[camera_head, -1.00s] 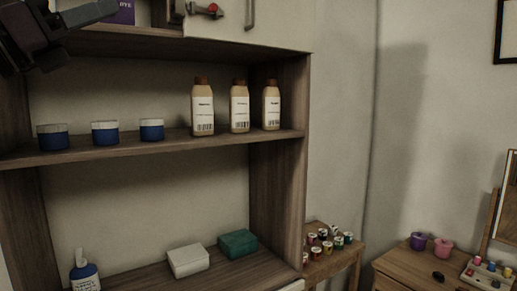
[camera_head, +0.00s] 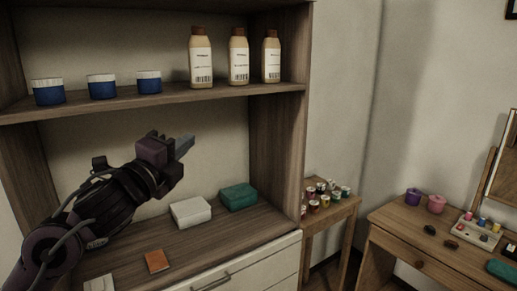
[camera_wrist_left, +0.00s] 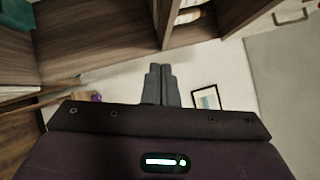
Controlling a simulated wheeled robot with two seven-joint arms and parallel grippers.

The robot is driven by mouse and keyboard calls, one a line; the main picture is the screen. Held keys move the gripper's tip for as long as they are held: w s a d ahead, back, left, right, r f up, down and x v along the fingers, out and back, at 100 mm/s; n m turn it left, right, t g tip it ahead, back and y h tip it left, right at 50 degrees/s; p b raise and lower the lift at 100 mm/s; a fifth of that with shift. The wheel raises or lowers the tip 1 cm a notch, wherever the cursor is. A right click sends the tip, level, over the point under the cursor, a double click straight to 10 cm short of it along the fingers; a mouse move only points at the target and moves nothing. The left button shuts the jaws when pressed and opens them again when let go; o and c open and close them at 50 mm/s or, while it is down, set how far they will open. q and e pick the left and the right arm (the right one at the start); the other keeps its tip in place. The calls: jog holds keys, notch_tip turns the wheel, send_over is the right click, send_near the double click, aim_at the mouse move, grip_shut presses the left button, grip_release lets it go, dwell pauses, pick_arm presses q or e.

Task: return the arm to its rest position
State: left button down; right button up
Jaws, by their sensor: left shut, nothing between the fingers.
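My left arm comes in from the left in the head view. Its gripper (camera_head: 184,146) is in front of the shelf unit's lower opening, above the counter, with its fingertips pointing right and a little up. In the left wrist view the two fingers (camera_wrist_left: 161,84) are together with nothing between them. The gripper is apart from the white box (camera_head: 191,211) and the green box (camera_head: 238,196) on the counter below it. My right gripper is not in view.
Several blue jars (camera_head: 102,87) and tan bottles (camera_head: 238,57) stand on the shelf (camera_head: 170,98) above. An orange card (camera_head: 157,261) lies on the counter (camera_head: 215,240). A small table (camera_head: 336,212) with paint pots and a desk (camera_head: 400,236) stand to the right.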

pick_arm(q)
jog(key=s+a+f+n+g+y, duration=0.1)
jog(key=s+f+n+g+y, duration=0.35)
jog(key=f, duration=0.95)
jog(key=s+a+f+n+g+y, duration=0.15)
jog(key=s+f+n, duration=0.35)
jog(key=f+n, duration=0.7)
jog(key=s+a+f+n+g+y, duration=0.2)
jog(key=s+f+n+g, duration=0.6)
jog(key=s+f, duration=1)
jog(key=s+f+g, duration=0.1)
jog(key=s+f, duration=0.1)
jog(key=f, duration=1.3)
jog(key=s+f+g, duration=0.1)
jog(key=s+f, duration=0.1)
jog(key=f, duration=1.3)
jog(key=s+a+f, duration=0.2)
jog(key=s+f, duration=0.7)
jog(key=s+a+f+m+g, duration=0.1)
jog(key=s+f, duration=0.7)
jog(key=s, duration=0.2)
jog(key=shift+a+f+g, duration=0.3)
jog(key=shift+a+f, duration=0.05)
jog(key=shift+a, duration=0.05)
